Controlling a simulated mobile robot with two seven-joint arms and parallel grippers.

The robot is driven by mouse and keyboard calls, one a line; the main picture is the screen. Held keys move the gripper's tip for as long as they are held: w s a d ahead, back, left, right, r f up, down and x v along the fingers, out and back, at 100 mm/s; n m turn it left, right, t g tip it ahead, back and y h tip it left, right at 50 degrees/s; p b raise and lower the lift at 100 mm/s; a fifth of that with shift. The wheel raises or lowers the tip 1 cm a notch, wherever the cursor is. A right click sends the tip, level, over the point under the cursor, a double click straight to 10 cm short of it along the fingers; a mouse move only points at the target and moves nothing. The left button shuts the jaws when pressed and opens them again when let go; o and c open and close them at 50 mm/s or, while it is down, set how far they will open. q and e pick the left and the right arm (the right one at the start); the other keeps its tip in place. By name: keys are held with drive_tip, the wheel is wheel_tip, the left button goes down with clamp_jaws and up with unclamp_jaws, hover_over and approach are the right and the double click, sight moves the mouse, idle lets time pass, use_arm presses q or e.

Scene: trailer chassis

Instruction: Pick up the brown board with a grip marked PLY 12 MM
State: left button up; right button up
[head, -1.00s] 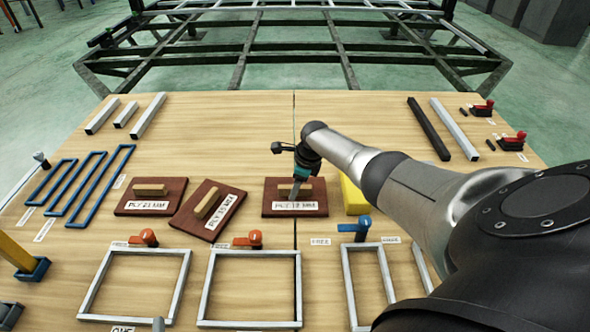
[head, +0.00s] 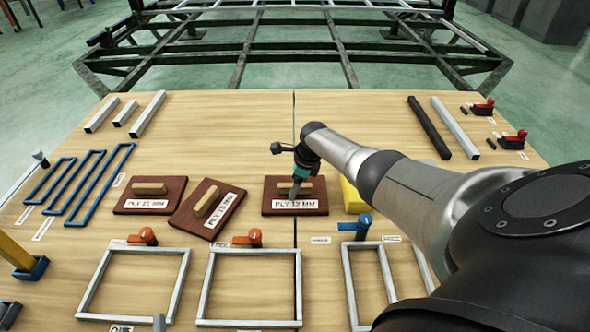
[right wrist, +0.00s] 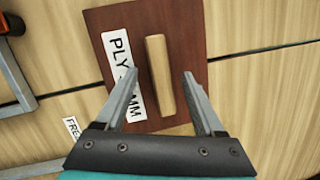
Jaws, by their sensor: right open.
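Three brown boards with wooden grips lie on the table. The right one (head: 271,190) carries a label that seems to read PLY 12 MM, though its number is blurred. My right gripper (head: 296,193) is over this board. In the right wrist view, the board (right wrist: 190,30) lies below the open right gripper (right wrist: 160,80). The light wooden grip (right wrist: 160,72) shows between the two fingers, with a gap on each side. One finger covers the label's number there. My left gripper is out of view.
The left board (head: 133,203) and the tilted middle board (head: 187,215) lie to the left. A yellow block (head: 353,199) is close on the right, partly behind my arm. Grey frames (head: 248,322) with clamps lie in front.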

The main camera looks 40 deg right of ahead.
drive_tip(key=shift+f, duration=0.1)
drive_tip(key=shift+c, duration=0.3)
clamp_jaws()
idle(0.4)
idle(0.8)
